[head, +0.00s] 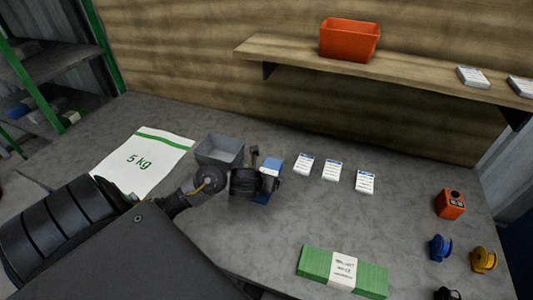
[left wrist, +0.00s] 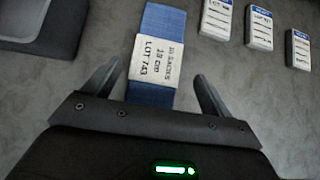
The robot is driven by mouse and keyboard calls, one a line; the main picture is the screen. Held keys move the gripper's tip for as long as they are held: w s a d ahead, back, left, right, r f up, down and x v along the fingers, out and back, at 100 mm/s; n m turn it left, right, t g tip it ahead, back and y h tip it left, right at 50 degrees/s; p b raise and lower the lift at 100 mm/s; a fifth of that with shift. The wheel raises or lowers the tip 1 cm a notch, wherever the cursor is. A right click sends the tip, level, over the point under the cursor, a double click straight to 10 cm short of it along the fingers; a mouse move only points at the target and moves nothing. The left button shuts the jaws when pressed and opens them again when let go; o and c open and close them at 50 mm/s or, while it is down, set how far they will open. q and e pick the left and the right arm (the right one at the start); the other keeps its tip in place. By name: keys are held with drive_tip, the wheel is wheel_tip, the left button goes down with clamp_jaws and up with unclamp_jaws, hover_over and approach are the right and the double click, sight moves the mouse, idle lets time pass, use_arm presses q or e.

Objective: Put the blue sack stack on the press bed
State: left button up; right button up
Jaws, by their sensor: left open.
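The blue sack stack (left wrist: 164,24) lies on the grey table in the left wrist view, with a white paper band (left wrist: 157,62) around it reading LOT 743. In the head view only part of the blue stack (head: 274,165) shows beside my gripper; the rest is hidden. My left gripper (left wrist: 158,78) is open, with one finger on each side of the stack's near part. In the head view the left gripper (head: 258,181) is over the stack. I cannot make out whether it touches the stack. I cannot identify a press bed. My right gripper is not in view.
A grey bin (head: 219,149) stands just left of the gripper. A white 5 kg sack (head: 140,165) lies further left. Several label packs (head: 331,170) lie to the right. A banded green stack (head: 318,263) lies near the front. An orange device (head: 450,203) and tape dispensers (head: 440,248) stand at the right.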

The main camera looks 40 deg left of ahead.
use_arm(q)
drive_tip(key=b+x, duration=0.2)
drive_tip(key=x, duration=0.3)
drive_tip(key=shift+a+b, duration=0.3)
drive_tip(key=shift+b, duration=0.1)
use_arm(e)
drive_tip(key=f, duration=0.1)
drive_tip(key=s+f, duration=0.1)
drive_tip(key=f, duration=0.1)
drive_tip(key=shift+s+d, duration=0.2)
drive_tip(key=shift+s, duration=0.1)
use_arm(q)
drive_tip(key=shift+s, duration=0.1)
drive_tip(key=shift+c, duration=0.4)
drive_tip(key=c, duration=1.3)
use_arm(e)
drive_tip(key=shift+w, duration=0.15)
use_arm(q)
drive_tip(key=shift+r, duration=0.1)
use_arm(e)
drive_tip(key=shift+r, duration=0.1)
